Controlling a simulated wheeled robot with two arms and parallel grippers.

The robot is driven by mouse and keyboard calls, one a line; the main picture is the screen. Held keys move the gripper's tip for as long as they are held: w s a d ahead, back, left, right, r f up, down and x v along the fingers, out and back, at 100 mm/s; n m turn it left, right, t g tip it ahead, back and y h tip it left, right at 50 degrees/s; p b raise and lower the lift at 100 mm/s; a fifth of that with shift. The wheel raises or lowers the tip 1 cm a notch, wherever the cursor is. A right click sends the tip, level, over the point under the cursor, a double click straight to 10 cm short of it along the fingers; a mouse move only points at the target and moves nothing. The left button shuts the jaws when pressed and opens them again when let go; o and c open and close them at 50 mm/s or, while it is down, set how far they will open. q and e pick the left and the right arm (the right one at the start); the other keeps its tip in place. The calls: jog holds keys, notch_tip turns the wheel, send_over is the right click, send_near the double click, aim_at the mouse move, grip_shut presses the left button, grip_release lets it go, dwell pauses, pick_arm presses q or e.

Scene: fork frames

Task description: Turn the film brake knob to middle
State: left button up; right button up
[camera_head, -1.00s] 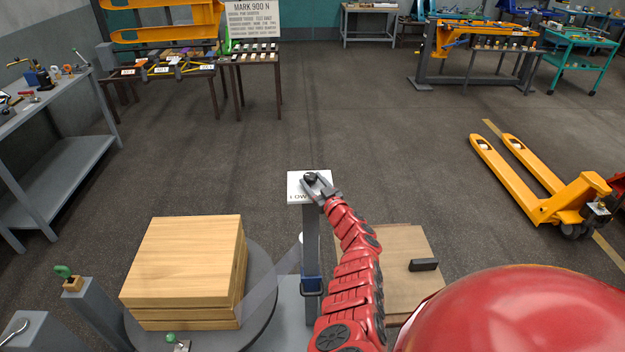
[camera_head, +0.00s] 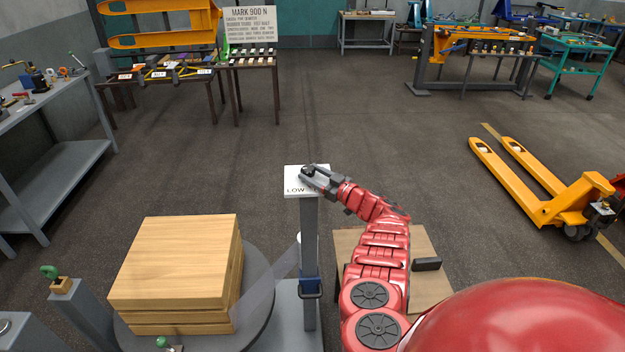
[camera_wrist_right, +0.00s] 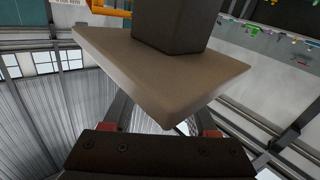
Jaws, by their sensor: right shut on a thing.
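The dark film brake knob (camera_head: 308,170) sits on a white label plate (camera_head: 291,177) on top of a grey post (camera_head: 310,235). The word LOW shows at the plate's left; my gripper covers the rest of the lettering. My right gripper (camera_head: 311,173) is shut on the knob, reaching in from the right, and its fingers hide most of the knob, so its pointer cannot be read. The right wrist view shows the plate's underside (camera_wrist_right: 160,80) and the dark post (camera_wrist_right: 175,22); the plate hides the fingertips and knob there. My left gripper is not in view.
Stacked wooden boards (camera_head: 178,262) stand on a round turntable (camera_head: 262,300) at left. A film strip (camera_head: 262,275) runs from the stack to a roll by the post. A yellow pallet jack (camera_head: 545,200) stands right. Open floor lies beyond the post.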

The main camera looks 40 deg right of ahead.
dwell(0.3)
jog(key=o, duration=1.4)
jog(key=shift+w, duration=0.1)
jog(key=shift+c, duration=0.2)
jog(key=shift+s+d, duration=0.1)
jog(key=shift+s, duration=0.55)
jog(key=p+v, duration=0.4)
jog(key=v, duration=1.2)
